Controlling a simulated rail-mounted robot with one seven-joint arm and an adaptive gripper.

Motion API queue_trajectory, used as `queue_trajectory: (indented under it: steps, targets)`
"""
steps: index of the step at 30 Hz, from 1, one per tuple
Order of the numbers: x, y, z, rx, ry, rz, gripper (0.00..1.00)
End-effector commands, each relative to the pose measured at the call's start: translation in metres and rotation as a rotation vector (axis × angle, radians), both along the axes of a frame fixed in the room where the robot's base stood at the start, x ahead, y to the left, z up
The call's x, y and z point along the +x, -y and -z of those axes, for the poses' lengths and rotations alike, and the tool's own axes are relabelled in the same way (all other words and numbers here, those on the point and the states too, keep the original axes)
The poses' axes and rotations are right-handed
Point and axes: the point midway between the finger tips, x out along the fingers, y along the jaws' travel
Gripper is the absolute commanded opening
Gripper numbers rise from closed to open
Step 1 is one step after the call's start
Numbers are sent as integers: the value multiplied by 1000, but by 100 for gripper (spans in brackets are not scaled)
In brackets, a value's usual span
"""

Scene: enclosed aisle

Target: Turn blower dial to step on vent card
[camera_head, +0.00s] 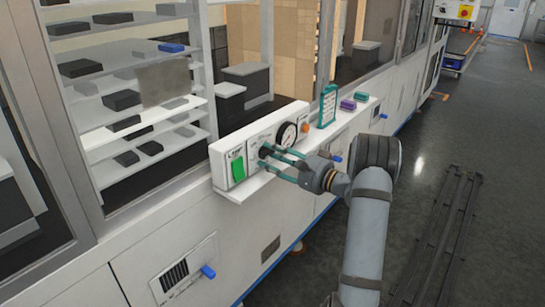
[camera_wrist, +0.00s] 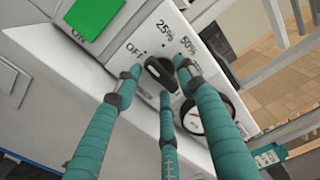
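The blower dial is a black knob (camera_wrist: 160,72) on a white panel, with OFF, 25% and 50% marks showing around it in the wrist view. The knob's long axis lies diagonally; which end points is unclear. My gripper (camera_wrist: 160,78) has three teal fingers spread around the knob, with tips close to its sides. I cannot tell whether they touch it. In the head view my gripper (camera_head: 268,157) reaches the panel and mostly hides the dial. The vent card (camera_head: 328,106) is a teal-framed upright card to the right of the panel; its text is too small to read.
A green switch (camera_head: 238,169) sits left of the dial. Purple (camera_head: 348,105) and green (camera_head: 362,97) blocks lie on the ledge beyond the card.

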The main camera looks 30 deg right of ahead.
Motion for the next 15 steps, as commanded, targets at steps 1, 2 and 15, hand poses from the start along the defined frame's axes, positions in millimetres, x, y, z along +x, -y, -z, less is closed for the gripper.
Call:
queue_trajectory:
  steps: [1, 2, 15]
  targets:
    - [0, 0, 0, 0, 0, 0, 40]
    - [0, 0, 0, 0, 0, 0, 40]
    - [0, 0, 0, 0, 0, 0, 18]
